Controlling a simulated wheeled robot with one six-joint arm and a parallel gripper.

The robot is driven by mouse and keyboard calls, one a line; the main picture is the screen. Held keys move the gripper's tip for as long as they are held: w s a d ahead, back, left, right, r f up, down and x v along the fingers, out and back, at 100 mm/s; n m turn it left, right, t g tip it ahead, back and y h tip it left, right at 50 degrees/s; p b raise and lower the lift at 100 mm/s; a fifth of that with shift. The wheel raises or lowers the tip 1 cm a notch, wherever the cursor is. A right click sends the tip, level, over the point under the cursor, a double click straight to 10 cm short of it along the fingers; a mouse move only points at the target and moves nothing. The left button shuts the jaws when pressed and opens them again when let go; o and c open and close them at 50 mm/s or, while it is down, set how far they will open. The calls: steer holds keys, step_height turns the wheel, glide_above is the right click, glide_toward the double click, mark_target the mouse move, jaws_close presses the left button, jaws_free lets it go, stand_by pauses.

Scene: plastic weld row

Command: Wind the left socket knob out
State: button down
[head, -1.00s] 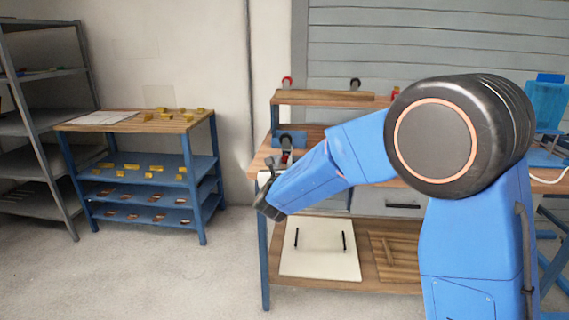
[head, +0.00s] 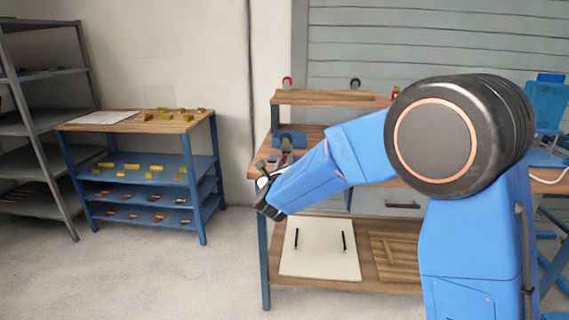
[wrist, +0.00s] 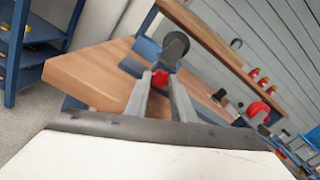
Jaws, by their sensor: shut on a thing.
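A small red knob (wrist: 160,77) shows between my fingertips in the wrist view, in front of a blue block (wrist: 147,50) with a dark grey round part (wrist: 175,46). My gripper (wrist: 161,84) is shut on this knob, with one grey finger on each side. The wrist picture is tilted against the bench. In the head view the blue block (head: 294,137) sits near the left end of the workbench (head: 315,130). My gripper (head: 285,157) reaches up to it there, partly behind my forearm. How far out the knob is cannot be told.
A raised wooden shelf (head: 325,98) runs along the back of the bench. Another red knob (wrist: 257,109) stands farther along the bench in the wrist view. A blue rack (head: 150,160) with yellow pieces stands to the left, with clear floor between.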

steer(key=c, duration=1.5)
jaws_free()
steer(key=m, duration=0.6)
steer(key=shift+s, duration=0.1)
steer(key=s, duration=1.7)
steer(key=shift+s+a, duration=0.15)
steer(key=shift+a, duration=0.15)
